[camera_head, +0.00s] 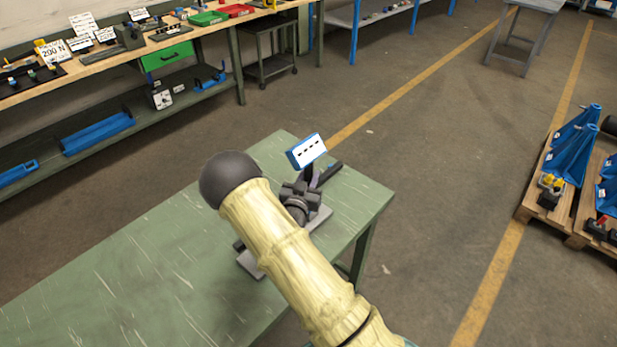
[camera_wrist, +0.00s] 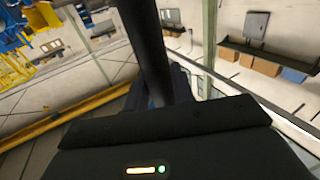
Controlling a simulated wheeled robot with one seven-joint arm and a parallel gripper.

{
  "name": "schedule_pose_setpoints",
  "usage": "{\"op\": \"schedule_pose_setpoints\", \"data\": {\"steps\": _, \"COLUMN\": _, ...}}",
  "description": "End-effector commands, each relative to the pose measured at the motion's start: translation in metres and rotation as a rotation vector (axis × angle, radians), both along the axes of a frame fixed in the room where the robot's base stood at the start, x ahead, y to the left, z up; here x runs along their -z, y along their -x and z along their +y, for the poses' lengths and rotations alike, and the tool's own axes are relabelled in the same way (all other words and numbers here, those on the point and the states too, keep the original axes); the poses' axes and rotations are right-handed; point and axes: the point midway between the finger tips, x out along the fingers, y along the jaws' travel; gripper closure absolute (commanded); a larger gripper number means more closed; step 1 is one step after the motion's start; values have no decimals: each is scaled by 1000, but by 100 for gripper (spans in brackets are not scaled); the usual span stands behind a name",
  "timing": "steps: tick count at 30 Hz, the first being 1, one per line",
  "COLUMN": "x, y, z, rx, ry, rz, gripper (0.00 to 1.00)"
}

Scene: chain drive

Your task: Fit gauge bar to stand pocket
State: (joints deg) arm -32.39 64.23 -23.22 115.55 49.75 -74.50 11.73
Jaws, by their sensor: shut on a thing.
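My gripper (camera_wrist: 160,95) is at the lower middle of the wrist view, behind a dark housing. It is shut on a long dark bar, the gauge bar (camera_wrist: 148,45), which runs up and out of the picture. In the head view my cream-sleeved arm reaches over the green table and hides much of the work spot. A grey base plate (camera_head: 320,218) shows beside the arm, with dark parts above it. A blue box with a white face and dark dashes (camera_head: 307,150) stands behind them. The stand pocket is not visible, and I cannot tell whether the bar touches it.
The green table (camera_head: 130,265) is bare at its left. A workbench (camera_head: 150,45) with trays and tools runs along the back left. Pallets with blue parts (camera_head: 570,160) stand on the floor at right. The floor between is clear.

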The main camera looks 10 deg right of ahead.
Motion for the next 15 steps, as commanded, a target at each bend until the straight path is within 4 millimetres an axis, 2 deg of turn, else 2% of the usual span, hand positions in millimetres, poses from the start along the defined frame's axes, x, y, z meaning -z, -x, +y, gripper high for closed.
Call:
{"op": "schedule_pose_setpoints", "data": {"steps": 3, "x": -1, "y": -1, "z": 0, "rx": 1, "ry": 2, "rz": -9, "gripper": 100}}
{"op": "schedule_pose_setpoints", "data": {"steps": 4, "x": -1, "y": -1, "z": 0, "rx": 1, "ry": 2, "rz": -9, "gripper": 73}}
{"op": "schedule_pose_setpoints", "data": {"steps": 7, "x": -1, "y": -1, "z": 0, "rx": 0, "ry": 1, "rz": -8, "gripper": 54}}
{"op": "schedule_pose_setpoints", "data": {"steps": 8, "x": -1, "y": -1, "z": 0, "rx": 0, "ry": 1, "rz": -6, "gripper": 50}}
{"op": "schedule_pose_setpoints", "data": {"steps": 15, "x": 4, "y": 1, "z": 0, "rx": 0, "ry": -1, "rz": 6, "gripper": 50}}
